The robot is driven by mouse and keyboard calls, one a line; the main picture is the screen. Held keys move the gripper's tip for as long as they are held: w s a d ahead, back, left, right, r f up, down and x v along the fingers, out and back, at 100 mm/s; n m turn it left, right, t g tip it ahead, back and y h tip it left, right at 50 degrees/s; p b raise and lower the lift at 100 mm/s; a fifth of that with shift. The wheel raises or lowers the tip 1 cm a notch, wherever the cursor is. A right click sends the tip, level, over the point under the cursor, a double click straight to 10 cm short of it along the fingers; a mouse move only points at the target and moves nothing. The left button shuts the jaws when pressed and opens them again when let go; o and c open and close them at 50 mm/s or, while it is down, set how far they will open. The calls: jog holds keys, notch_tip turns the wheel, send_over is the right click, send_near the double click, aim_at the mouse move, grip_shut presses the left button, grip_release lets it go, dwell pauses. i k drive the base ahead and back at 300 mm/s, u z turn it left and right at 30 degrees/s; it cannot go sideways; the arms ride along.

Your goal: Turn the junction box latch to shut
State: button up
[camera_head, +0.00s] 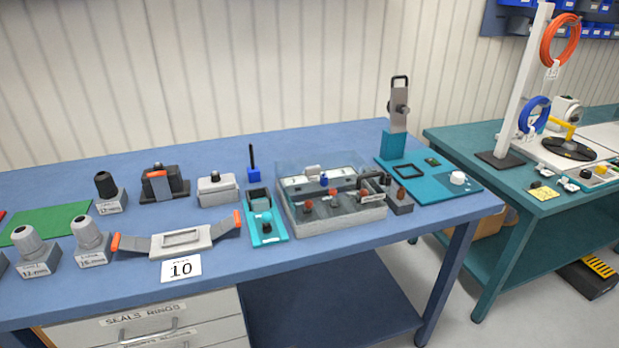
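A grey open-topped box (335,214) with a clear raised lid (315,160) stands right of centre on the blue bench; it looks like the junction box. Inside are several small red-brown knobs, and a pale strip with a blue part lies along its back. A dark curved handle (371,179) shows at its right end, above a small white label. It may be the latch, but it is too small to tell how it is turned. My gripper is not in view.
Left of the box are a teal stand (267,229), a grey block (217,190), a dark block with an orange strap (165,184) and an orange-tipped bracket (181,240). A teal panel (430,174) with an upright holder stands right. The bench's front strip (330,250) is clear.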

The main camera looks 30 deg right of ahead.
aim_at(311, 173)
jog(key=k, duration=1.85)
jog(key=u, duration=0.85)
jog(key=i, duration=1.05)
jog(key=z, duration=0.05)
